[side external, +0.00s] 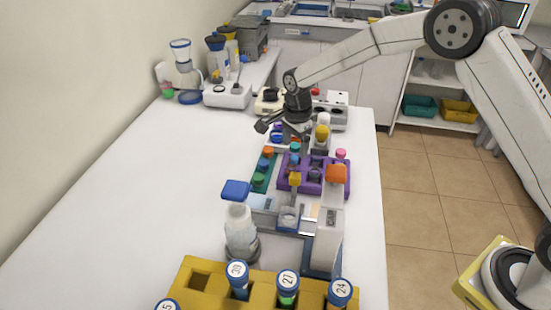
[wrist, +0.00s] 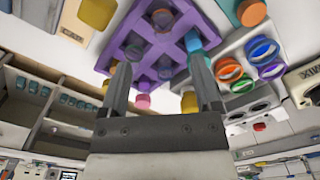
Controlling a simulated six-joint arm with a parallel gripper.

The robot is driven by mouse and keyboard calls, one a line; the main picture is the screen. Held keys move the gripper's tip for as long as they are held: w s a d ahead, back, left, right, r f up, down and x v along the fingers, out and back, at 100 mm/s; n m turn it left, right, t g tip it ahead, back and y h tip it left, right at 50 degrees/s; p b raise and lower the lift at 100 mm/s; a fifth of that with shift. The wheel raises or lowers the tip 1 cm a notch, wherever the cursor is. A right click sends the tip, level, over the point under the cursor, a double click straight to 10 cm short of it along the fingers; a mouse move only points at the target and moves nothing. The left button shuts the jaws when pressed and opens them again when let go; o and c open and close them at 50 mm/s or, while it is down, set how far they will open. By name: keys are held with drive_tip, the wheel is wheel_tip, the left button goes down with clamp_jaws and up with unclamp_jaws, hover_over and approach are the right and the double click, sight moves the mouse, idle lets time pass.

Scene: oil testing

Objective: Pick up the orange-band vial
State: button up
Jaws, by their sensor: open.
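The orange ring is to the right of the fingers in that view. In the side external view, my gripper (side external: 298,138) is over the back of the work area, just behind the purple rack (side external: 284,184). The arm and neighbouring items partly hide the ringed tops there.
The purple rack in the wrist view (wrist: 130,20) holds several capped items. A green rack (side external: 252,187) with an orange cap (side external: 268,152) stands left of it. A bottle (side external: 241,230) and a yellow rack (side external: 203,274) are in front. The white table's left side (side external: 140,200) is clear.

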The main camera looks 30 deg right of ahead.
sight(291, 161)
drive_tip(key=shift+w+a+f+m, duration=0.2)
drive_tip(key=shift+w+m, duration=0.1)
drive_tip(key=shift+f, duration=1.3)
drive_tip(key=shift+f, duration=0.1)
drive_tip(key=shift+s+a+f, duration=0.1)
drive_tip(key=shift+a+f, duration=0.05)
drive_tip(key=shift+f, duration=2.35)
clamp_jaws()
